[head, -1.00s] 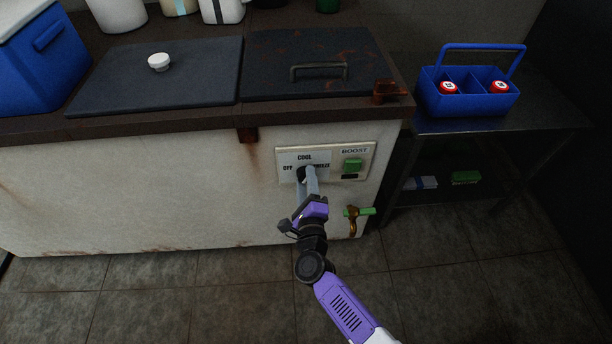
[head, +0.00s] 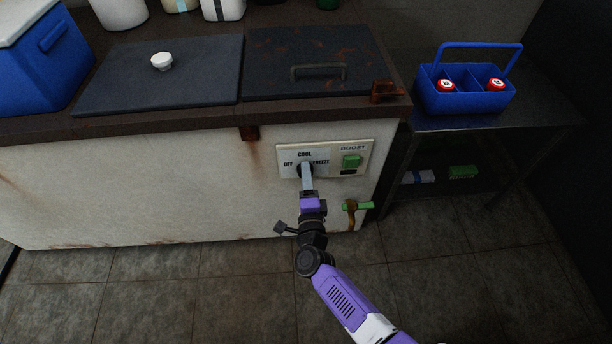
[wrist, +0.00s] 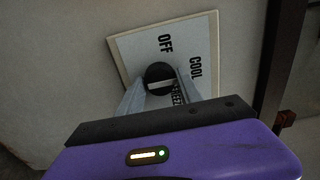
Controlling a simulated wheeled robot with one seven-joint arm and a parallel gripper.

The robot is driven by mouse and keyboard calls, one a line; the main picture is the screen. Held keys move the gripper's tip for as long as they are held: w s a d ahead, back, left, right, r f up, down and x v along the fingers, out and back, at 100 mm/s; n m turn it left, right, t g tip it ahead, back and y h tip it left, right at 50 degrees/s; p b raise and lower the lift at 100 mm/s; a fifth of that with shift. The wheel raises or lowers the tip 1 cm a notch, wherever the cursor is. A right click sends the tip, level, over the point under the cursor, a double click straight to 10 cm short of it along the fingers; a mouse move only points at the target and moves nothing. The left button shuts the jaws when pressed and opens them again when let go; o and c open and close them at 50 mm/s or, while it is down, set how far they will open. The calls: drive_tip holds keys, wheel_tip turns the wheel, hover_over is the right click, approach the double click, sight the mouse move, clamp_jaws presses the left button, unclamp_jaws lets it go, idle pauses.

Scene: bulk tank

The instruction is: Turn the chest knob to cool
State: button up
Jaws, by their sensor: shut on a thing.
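The chest knob (wrist: 159,77) is black and round, on a pale label plate (head: 290,157) on the chest's front. The plate reads OFF at left, COOL above and FREEZE at right. In the head view the fingers mostly cover the knob. My gripper (head: 307,172) is shut on the knob, reaching it from below and in front. In the wrist view its two grey fingers (wrist: 160,88) lie on either side of the knob. A pale bar crosses the knob there, roughly in line with COOL; which end is the pointer I cannot tell.
A green BOOST switch (head: 351,161) sits right of the knob. A tap with a green handle (head: 357,206) sticks out below it. The chest has two dark lids (head: 200,62). A blue caddy (head: 466,103) stands on the side table at right. The floor in front is clear.

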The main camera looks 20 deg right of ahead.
drive_tip(key=o, duration=1.4)
drive_tip(key=shift+c, duration=0.2)
drive_tip(key=p+v, duration=0.2)
drive_tip(key=v, duration=0.6)
drive_tip(key=shift+w, duration=0.1)
